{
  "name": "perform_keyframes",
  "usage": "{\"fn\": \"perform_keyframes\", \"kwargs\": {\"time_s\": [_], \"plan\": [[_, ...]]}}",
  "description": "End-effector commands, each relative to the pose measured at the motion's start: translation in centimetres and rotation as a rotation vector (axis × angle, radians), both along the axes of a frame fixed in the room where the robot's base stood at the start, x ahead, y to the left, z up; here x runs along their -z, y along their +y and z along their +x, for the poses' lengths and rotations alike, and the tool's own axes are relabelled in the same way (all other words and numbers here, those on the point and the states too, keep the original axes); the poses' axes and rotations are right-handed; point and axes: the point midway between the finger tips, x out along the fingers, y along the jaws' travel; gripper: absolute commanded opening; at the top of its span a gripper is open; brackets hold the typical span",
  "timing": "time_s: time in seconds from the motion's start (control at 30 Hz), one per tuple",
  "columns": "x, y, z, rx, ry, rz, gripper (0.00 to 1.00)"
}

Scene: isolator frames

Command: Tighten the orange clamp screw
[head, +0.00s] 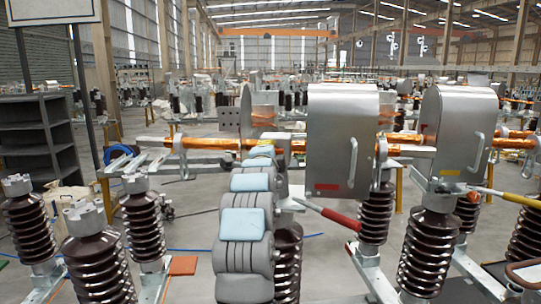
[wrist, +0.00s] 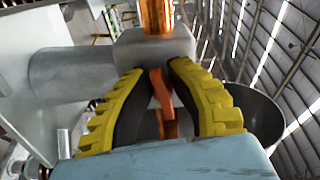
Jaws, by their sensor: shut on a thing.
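The orange clamp screw (wrist: 162,92) stands below a grey clamp block (wrist: 160,46) in the wrist view, with a second orange part visible just under it. My gripper (wrist: 156,78) has its yellow, dark-padded fingers on either side of the screw and is shut on it. The contact faces are partly hidden by the pads. A copper bar (wrist: 157,15) rises from the far side of the block. In the head view my gripper (head: 263,144) is at the horizontal copper bar (head: 200,143), left of a large metal cover. The screw is hidden there behind my arm.
Metal covers with handles (head: 342,140) stand close to the right of my arm. Brown ribbed insulators (head: 95,262) crowd the left and right. A red-handled rod (head: 338,217) lies right of my arm. A dark shelf (head: 37,135) stands at far left.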

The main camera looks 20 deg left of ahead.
Motion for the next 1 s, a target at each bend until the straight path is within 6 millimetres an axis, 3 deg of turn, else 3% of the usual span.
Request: {"fn": "perform_keyframes", "kwargs": {"time_s": [0.53, 0.57, 0.67, 1.0], "plan": [[0.31, -0.05, 0.1, 0.001, 0.012, 0.025, 0.0], [0.31, -0.05, 0.1, 0.001, 0.012, 0.024, 0.22], [0.28, -0.05, 0.09, 0.001, 0.011, 0.024, 0.48], [0.08, -0.03, -0.03, 0.0, 0.008, 0.025, 0.48]]}}
